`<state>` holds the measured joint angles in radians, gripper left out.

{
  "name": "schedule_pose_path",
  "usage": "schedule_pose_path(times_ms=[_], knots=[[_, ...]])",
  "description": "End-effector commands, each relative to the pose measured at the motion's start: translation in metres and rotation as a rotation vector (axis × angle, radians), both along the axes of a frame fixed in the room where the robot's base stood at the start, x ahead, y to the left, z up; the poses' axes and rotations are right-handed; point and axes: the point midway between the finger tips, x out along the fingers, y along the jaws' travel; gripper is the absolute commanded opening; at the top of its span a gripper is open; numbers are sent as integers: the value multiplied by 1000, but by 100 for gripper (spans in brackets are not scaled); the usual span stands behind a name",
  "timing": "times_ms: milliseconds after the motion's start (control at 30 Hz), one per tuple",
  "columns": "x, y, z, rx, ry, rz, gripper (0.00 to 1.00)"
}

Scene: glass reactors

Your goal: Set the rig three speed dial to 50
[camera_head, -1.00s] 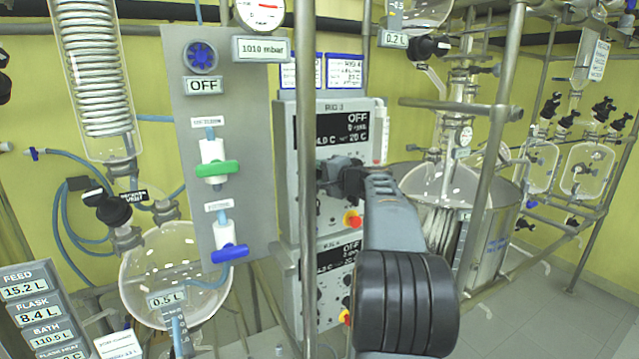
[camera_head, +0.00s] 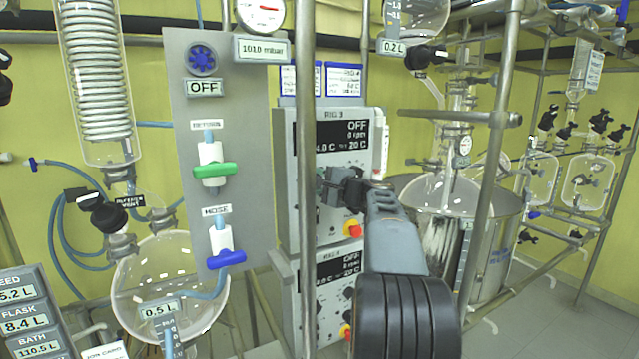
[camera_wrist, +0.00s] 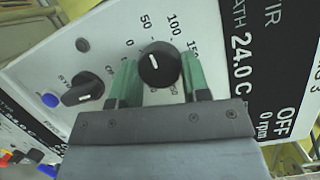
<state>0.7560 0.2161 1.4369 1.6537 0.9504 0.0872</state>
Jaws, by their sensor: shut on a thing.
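The rig three control panel (camera_head: 345,150) is the upper white box with a black display reading OFF and 0 rpm. In the wrist view its black round dial (camera_wrist: 160,63) has a scale marked 0, 50, 100 and 150. The dial's white pointer line tilts to the upper left; its exact reading is hard to tell. My gripper (camera_wrist: 160,80) has its green fingertips on either side of the dial and is shut on it. In the head view my gripper (camera_head: 340,188) is at the panel face and hides the dial.
A smaller black knob (camera_wrist: 82,88) and a blue button (camera_wrist: 50,100) are beside the dial. A similar panel (camera_head: 340,285) is below. A metal post (camera_head: 307,180) stands just left of my gripper, another (camera_head: 490,150) to the right. A glass vessel (camera_head: 450,205) is behind on the right.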

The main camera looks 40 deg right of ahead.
Motion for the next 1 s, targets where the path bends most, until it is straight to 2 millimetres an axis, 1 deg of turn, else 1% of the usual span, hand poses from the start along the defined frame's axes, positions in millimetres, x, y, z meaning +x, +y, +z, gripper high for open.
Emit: schedule_pose_path(times_ms=[167,200,467,667,767,867,1000], knots=[[0,0,-1,1,2,-1,19],[0,0,-1,1,2,-1,44],[0,0,-1,0,1,0,68],[0,0,0,-1,1,0,68],[-4,-1,-1,-2,0,-1,68],[-14,-3,-1,-2,-1,-3,68],[-41,-9,-3,-2,1,-5,68]])
